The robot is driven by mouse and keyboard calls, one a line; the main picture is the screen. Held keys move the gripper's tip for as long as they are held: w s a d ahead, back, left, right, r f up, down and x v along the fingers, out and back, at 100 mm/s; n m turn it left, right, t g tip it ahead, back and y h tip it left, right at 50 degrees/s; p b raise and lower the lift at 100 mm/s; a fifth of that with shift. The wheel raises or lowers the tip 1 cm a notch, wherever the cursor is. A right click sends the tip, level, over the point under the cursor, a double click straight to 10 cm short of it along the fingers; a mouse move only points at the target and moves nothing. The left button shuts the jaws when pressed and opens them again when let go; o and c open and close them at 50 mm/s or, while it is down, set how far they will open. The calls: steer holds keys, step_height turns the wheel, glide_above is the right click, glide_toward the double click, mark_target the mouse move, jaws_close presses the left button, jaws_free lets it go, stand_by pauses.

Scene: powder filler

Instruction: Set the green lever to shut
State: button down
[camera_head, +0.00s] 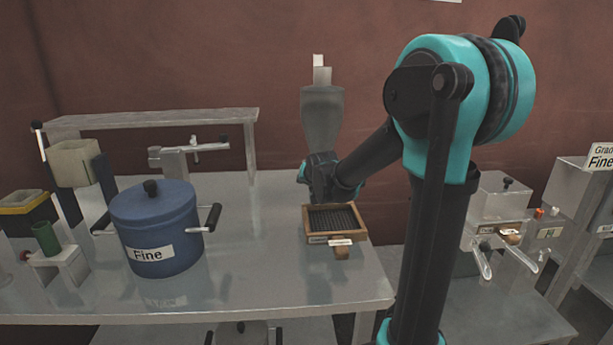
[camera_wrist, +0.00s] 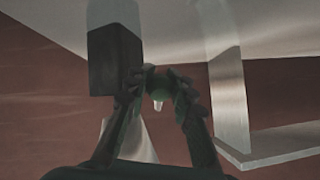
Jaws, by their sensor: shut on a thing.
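The powder filler (camera_head: 322,112), a grey hopper with a narrow pale neck on top, stands against the back wall in the head view. My gripper (camera_head: 317,172) is at its lower end, above the wooden sieve. In the wrist view my gripper (camera_wrist: 158,98) has its two dark fingers closed around the green lever (camera_wrist: 155,82). A small pale tip shows between the fingers. In the head view my gripper hides the lever, and I cannot tell its exact angle.
The wooden sieve (camera_head: 333,221) lies just below my gripper. A blue pot marked Fine (camera_head: 155,228) stands to the left, with a raised shelf (camera_head: 150,117) behind it. A dark block (camera_wrist: 115,60) is close to the fingers in the wrist view. The table's front is mostly clear.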

steer(key=shift+w+f, duration=0.25)
steer(key=shift+f, duration=0.4)
steer(key=shift+w+f, duration=0.25)
steer(key=shift+f, duration=0.35)
steer(key=c, duration=1.3)
jaws_free()
steer(key=shift+o, duration=0.2)
steer(key=v, duration=1.2)
steer(key=shift+w, duration=0.1)
